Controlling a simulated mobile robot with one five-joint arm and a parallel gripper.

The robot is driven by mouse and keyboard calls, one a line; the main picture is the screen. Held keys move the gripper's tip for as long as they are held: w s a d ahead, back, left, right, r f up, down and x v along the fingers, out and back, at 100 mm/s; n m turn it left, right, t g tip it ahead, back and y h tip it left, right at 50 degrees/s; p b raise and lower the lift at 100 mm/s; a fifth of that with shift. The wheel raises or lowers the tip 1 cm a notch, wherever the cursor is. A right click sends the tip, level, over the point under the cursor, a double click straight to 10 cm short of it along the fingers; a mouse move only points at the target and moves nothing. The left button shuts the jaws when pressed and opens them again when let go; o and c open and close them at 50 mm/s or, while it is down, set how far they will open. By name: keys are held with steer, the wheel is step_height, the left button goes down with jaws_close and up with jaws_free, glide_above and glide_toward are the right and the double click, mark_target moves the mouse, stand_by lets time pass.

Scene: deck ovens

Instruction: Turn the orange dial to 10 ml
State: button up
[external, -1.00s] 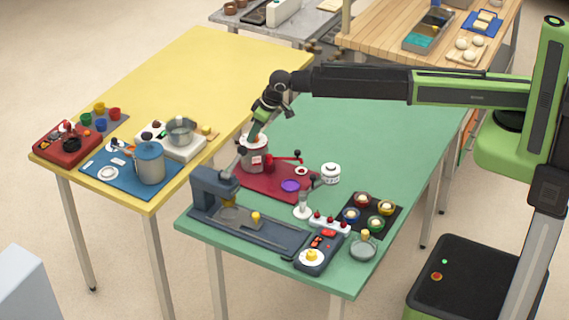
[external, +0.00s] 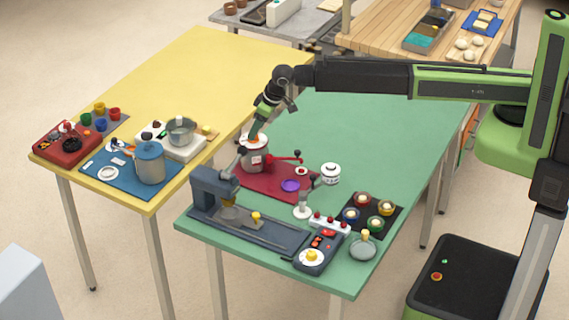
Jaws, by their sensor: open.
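A grey canister (external: 254,158) with a pale label stands on the dark red mat (external: 272,188) on the green table. A bit of orange (external: 261,139) shows at its top, probably the orange dial; its scale and pointer are too small to read. My gripper (external: 251,135) points down at the top of the canister and is open. Its fingers overlap the orange part in the view, and I cannot tell whether they touch it. The gripper hides part of the dial.
The green table's back (external: 370,120) is clear.

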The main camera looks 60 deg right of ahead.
steer(key=p+v, duration=1.2)
steer(key=v, duration=0.3)
steer(key=shift+d+f, duration=0.1)
steer(key=shift+d, duration=0.05)
